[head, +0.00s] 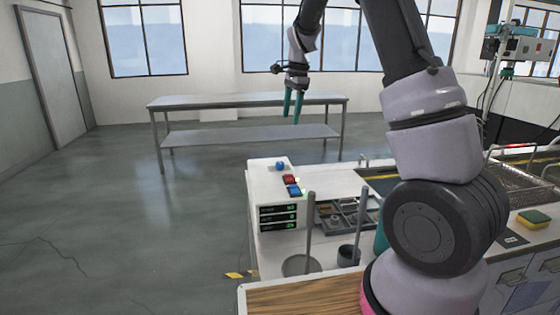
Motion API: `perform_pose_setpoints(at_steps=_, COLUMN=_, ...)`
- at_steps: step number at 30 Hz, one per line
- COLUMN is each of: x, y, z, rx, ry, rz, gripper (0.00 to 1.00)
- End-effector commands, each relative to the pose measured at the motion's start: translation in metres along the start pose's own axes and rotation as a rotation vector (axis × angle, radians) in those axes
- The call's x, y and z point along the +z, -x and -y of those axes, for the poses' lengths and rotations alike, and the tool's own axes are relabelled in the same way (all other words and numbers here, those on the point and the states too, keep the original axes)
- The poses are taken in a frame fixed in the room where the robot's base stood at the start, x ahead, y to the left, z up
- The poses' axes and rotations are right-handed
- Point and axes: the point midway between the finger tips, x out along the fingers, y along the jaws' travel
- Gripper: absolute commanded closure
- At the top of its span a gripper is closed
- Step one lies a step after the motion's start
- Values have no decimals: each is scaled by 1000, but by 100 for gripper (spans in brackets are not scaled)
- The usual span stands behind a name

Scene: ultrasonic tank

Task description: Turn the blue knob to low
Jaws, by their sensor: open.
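The blue knob (280,166) is a small round knob on top of the white control box (262,184), near its back end. Its pointer and any markings are too small to read. My gripper (292,120) has two teal fingers pointing down, slightly apart and empty. In the picture it is above and a little right of the knob, with a gap between them. The depth between the two is hard to judge. Nothing hides the knob.
Red (290,179) and blue (294,190) switches sit beside the knob on the box. The box front carries displays (278,215). Grey rods stand in cups (302,265) in front. A metal table (245,101) stands behind. A sponge (533,219) lies at right.

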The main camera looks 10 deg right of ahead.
Motion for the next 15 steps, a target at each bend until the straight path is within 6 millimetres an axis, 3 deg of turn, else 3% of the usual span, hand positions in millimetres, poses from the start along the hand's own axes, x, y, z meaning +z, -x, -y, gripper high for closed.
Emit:
perform_pose_setpoints(at_steps=1, x=1, y=-20, z=11, rx=28, ry=-26, rz=-19, gripper=28)
perform_pose_setpoints(at_steps=6, x=4, y=-63, z=36, rx=84, ry=-112, rz=-74, gripper=28)
perform_pose_setpoints(at_steps=15, x=5, y=-93, z=45, rx=108, ry=-154, rz=-104, gripper=28)
